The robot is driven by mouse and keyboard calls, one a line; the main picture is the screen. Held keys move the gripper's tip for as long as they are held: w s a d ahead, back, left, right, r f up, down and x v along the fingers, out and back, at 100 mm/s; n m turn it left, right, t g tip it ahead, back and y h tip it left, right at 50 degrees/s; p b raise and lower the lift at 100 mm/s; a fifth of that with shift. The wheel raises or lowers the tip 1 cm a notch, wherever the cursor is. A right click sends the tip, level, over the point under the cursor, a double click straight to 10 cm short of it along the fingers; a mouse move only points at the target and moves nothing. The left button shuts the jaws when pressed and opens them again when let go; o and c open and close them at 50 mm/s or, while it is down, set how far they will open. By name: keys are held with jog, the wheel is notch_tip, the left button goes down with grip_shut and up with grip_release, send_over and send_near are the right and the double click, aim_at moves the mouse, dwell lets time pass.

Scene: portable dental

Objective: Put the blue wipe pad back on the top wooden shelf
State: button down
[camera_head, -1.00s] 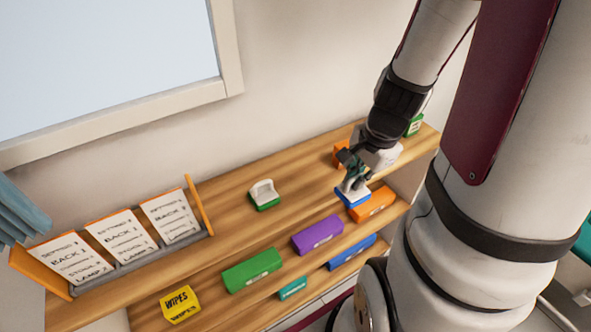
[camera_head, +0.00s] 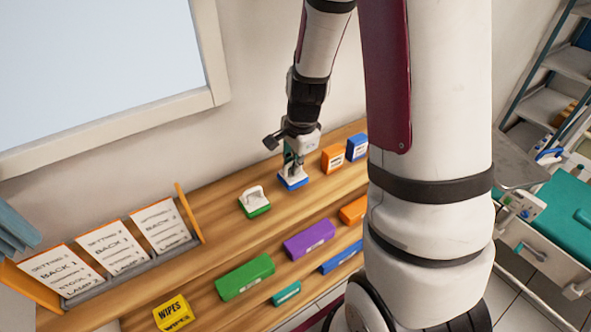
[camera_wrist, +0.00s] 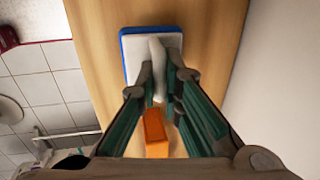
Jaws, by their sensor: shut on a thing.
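The blue wipe pad (camera_head: 293,183) has a white body with a handle and a blue base. It is over the top wooden shelf (camera_head: 222,213), just right of a similar green-based pad (camera_head: 255,202). My gripper (camera_head: 293,160) is shut on the pad's handle from above. In the wrist view, my gripper (camera_wrist: 160,88) has its fingers on both sides of the white handle, and the blue pad (camera_wrist: 127,55) lies over the wood. I cannot tell whether its base touches the shelf.
An orange box (camera_head: 332,158) and a blue box (camera_head: 357,147) stand right of the pad on the top shelf. A card rack (camera_head: 150,262) stands at the left. The lower shelf holds purple (camera_head: 309,239), green (camera_head: 245,276) and yellow (camera_head: 173,313) boxes. The wall is behind.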

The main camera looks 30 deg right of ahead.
aim_at(299, 177)
jog(key=shift+f, duration=1.15)
jog(key=shift+f, duration=0.1)
jog(key=c, duration=1.8)
grip_release()
jog(key=shift+o, duration=0.2)
notch_tip(299, 177, up, 11)
jog(key=s, duration=0.2)
jog(key=s+a+r+n+t, duration=0.3)
jog(key=s+a+r+n, duration=0.9)
jog(key=s+r+n, duration=0.3)
jog(key=r+n, duration=0.1)
jog(key=n, duration=0.2)
jog(key=shift+s, duration=0.35)
